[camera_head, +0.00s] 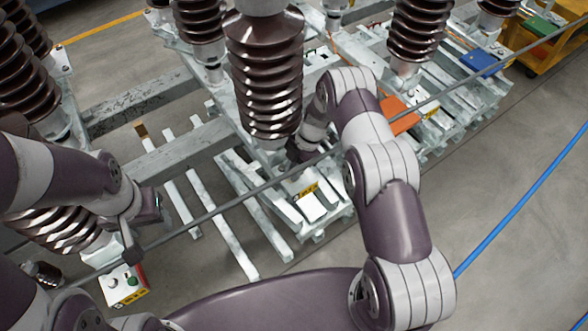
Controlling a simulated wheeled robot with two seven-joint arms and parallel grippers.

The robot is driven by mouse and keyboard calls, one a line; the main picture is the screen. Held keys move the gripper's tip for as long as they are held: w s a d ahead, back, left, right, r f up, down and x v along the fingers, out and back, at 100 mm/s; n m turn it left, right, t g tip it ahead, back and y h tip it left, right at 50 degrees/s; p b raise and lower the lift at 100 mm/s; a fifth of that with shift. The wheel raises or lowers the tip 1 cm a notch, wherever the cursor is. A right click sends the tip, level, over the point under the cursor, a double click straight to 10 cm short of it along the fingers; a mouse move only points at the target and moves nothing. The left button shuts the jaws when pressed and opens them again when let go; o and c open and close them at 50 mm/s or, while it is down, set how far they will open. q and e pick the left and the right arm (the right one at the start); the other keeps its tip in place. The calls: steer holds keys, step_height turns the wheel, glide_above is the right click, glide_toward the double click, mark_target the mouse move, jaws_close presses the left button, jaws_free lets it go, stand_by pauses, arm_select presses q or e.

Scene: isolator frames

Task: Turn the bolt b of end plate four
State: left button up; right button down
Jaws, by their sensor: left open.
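I cannot tell which plate is end plate four, and no bolt marked b can be made out. A white plate with a yellow label (312,204) lies in front of the middle insulator. My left gripper (130,240) is open, above and just behind this box, with nothing visibly held. My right gripper (298,152) is at the foot of the middle insulator, largely hidden by its own wrist; its fingers are too dark to read.
Brown ribbed insulators (265,70) stand on grey metal frames (165,150). A long thin grey rod (240,198) crosses the view diagonally. An orange plate (398,115), a blue box (478,60) and a yellow cart (545,50) are at the right.

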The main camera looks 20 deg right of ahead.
steer(key=c, duration=1.3)
jaws_free()
steer(key=shift+o, duration=0.2)
steer(key=shift+d+r+b, duration=0.1)
steer(key=shift+r+b, duration=0.05)
steer(key=shift+b, duration=0.15)
steer(key=w+d+b, duration=0.4)
steer(key=d, duration=0.7)
steer(key=shift+w+d+r, duration=0.15)
steer(key=shift+w+r, duration=0.1)
steer(key=shift+r, duration=0.1)
